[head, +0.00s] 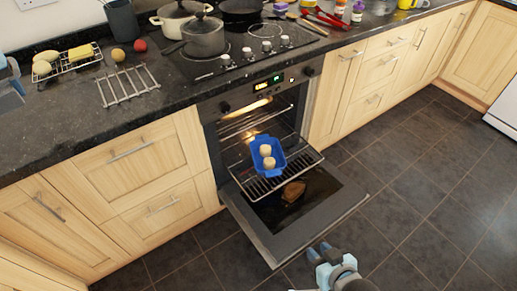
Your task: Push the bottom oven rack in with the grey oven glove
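The oven door (325,208) is folded down open. A wire oven rack (302,158) is slid partly out over it. A blue dish (278,155) with two pale round items stands on the rack. I cannot pick out a grey oven glove.
A brown item or reflection (293,191) shows at the door glass. Pots, including a grey one (204,38), stand on the hob. A wire trivet (128,86) and a rack of food (70,62) are on the counter. The tiled floor right of the door is clear.

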